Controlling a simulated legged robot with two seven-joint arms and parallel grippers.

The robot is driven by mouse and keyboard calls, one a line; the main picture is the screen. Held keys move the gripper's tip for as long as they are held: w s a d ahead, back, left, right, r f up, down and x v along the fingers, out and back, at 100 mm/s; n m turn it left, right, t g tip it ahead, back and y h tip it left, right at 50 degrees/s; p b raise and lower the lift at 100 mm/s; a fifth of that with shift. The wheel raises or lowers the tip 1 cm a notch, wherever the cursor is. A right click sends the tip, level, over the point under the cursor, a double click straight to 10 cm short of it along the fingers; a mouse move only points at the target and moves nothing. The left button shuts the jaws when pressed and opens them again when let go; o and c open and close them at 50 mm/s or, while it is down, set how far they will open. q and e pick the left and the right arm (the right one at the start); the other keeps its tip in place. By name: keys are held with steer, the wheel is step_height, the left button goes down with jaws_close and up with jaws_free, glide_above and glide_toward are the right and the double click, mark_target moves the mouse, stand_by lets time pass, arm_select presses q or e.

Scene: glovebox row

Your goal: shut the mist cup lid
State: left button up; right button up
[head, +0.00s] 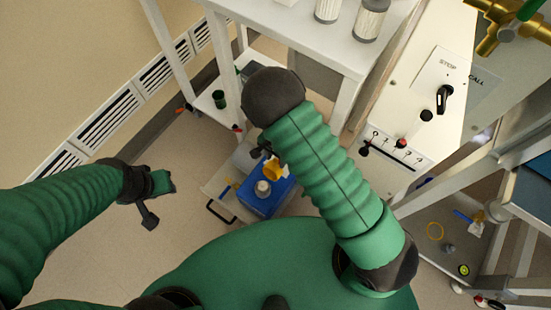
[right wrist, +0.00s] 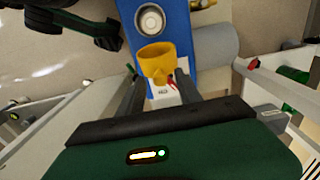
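A blue unit (head: 262,198) with a pale round knob (head: 263,188) sits below my right arm in the head view. A yellow cup-shaped piece (head: 273,169) stands at its far end; I cannot tell whether it is the mist cup or its lid. In the right wrist view the yellow piece (right wrist: 155,58) is at my right fingertips (right wrist: 157,74), which are spread apart on either side of its lower end. Contact is unclear. In the head view my right gripper (head: 262,151) is mostly hidden by its arm. My left gripper (head: 152,198) is away to the left, its opening unclear.
The blue unit stands on a pale surface with a dark handle (head: 220,212). A white table (head: 345,62) stands beyond my right arm. A control panel (head: 420,105) and metal frame flank the right. Open floor lies around my left gripper.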

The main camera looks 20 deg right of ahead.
steer(key=shift+d, duration=0.1)
steer(key=c, duration=0.5)
steer(key=shift+a, duration=0.3)
jaws_close()
stand_by(0.4)
